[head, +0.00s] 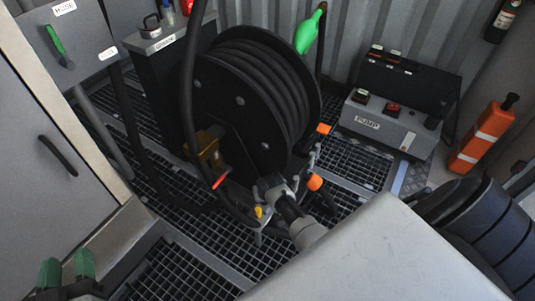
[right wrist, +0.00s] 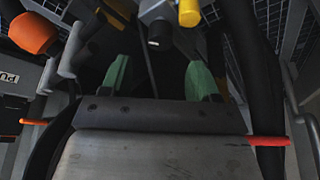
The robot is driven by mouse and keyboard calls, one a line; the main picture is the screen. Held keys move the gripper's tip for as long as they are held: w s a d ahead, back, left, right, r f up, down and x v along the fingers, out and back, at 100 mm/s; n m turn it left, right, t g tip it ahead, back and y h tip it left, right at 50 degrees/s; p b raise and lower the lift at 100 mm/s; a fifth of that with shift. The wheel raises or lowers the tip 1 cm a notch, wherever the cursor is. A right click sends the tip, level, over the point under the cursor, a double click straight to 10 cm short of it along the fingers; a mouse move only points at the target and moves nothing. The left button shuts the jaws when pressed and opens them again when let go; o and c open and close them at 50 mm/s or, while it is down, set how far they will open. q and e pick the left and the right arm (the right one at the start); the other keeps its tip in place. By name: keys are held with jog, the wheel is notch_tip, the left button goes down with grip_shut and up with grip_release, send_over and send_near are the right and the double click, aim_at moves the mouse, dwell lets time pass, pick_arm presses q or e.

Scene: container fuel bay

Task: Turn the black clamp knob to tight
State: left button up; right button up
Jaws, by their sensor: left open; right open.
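My left gripper (head: 68,268) is at the lower left of the head view, green fingers apart and empty, over the floor and far from the reel. My right gripper (right wrist: 158,66) shows in the right wrist view; its two green fingers are apart with nothing held. A short black round part (right wrist: 160,34), perhaps the black clamp knob, lies beyond and between its fingertips. I cannot tell how far off it is or how it is turned. In the head view the knob and the right fingers cannot be made out for sure.
A black hose reel (head: 240,115) stands mid-view. An orange knob (head: 315,182) and a yellow part (head: 258,212) are near its foot. A grey pump box (head: 385,122) is behind right, an orange container (head: 482,138) far right. Grey cabinets (head: 50,140) stand left, beside floor grating.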

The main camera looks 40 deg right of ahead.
pick_arm(q)
jog(key=s+a+f+g+y+p, duration=0.2)
jog(key=s+f+g, duration=0.1)
jog(key=f+g, duration=0.4)
jog(key=shift+s+a+f, duration=0.15)
jog(key=shift+s+a, duration=0.05)
jog(key=shift+s, duration=0.2)
pick_arm(e)
jog(key=shift+v, duration=2.1)
